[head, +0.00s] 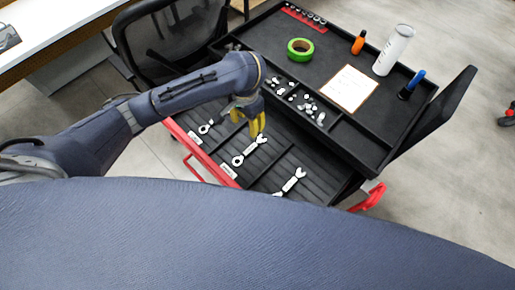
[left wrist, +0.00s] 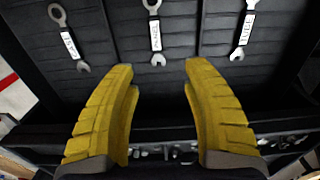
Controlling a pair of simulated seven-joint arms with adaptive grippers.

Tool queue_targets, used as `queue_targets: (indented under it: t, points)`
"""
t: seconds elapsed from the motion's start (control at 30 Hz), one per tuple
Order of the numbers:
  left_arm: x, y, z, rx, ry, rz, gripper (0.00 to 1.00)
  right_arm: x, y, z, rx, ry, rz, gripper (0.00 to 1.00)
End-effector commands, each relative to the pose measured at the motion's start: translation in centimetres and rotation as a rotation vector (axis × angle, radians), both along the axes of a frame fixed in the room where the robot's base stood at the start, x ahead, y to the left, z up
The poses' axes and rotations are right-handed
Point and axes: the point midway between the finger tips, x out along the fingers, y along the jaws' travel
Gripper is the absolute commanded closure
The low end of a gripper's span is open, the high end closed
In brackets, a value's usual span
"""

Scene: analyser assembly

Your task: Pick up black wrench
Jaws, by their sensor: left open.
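All look silver with white labels; I see no clearly black one, and the label text is too small to read. In the left wrist view they show as left (left wrist: 69,40), middle (left wrist: 155,35) and right (left wrist: 243,35) wrenches. My left gripper (head: 252,122), with yellow fingers, is open and empty above the drawer. In the wrist view the middle wrench's lower end lies just beyond the gap between the fingertips (left wrist: 159,70).
The cart's black top tray (head: 330,50) overhangs the drawer's back. It holds green tape (head: 300,49), an orange bottle (head: 359,42), a white bottle (head: 394,50), a paper sheet (head: 348,88) and several small fittings (head: 310,107). A black chair (head: 165,45) stands behind my left arm.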

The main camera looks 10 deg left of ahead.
Motion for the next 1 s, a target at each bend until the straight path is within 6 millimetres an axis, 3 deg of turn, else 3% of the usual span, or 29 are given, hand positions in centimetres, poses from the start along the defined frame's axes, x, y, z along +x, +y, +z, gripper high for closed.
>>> queue_targets:
  t: [0.17, 1.0]
  points:
    - [-0.7, -0.9, -0.6, -0.008, 0.013, -0.022, 0.51, 0.1, 0.0, 0.0, 0.0, -0.001, 0.0, 0.68]
    - [-0.4, -1.1, -7.7, -0.014, 0.006, -0.019, 0.51, 0.4, 0.1, 0.0, 0.0, -0.004, -0.001, 0.68]
